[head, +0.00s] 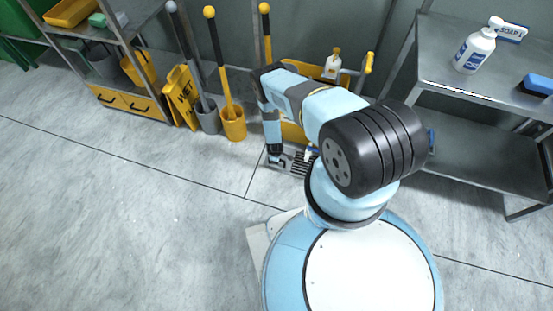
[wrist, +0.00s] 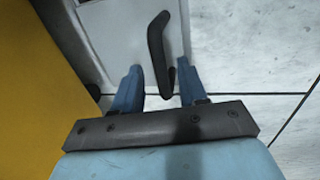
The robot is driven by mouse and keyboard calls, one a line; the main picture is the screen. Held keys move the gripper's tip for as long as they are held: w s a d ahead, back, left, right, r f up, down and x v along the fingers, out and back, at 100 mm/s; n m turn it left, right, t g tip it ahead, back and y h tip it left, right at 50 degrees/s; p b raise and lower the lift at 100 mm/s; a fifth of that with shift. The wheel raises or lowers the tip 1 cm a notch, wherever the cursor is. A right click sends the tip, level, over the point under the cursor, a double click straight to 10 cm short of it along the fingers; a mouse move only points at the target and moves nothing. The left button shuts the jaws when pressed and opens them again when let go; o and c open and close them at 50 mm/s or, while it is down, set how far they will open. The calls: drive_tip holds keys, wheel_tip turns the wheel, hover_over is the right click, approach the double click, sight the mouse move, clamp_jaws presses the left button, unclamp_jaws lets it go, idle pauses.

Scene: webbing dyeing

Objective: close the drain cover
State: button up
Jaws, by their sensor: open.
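A light grey panel (wrist: 115,30), which looks like the drain cover, lies ahead of my gripper (wrist: 158,72) in the wrist view. A dark curved handle (wrist: 156,42) stands out from it. My gripper is open, with its two blue fingers apart. The handle's near end shows between the fingertips; I cannot tell whether they touch it. In the head view, my gripper (head: 276,160) is low near the floor, beside a dark slatted grate (head: 299,164) that my arm partly hides. The cover's tilt is not clear.
A yellow wall fills the left of the wrist view (wrist: 35,100), close to my gripper. A yellow mop bucket (head: 292,132) stands behind my arm. A yellow wet-floor sign (head: 181,97) and a steel bench (head: 480,85) flank it. The floor at left is clear.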

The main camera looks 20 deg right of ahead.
drive_tip(key=shift+f, duration=0.25)
clamp_jaws()
idle(0.3)
drive_tip(key=shift+w, duration=0.1)
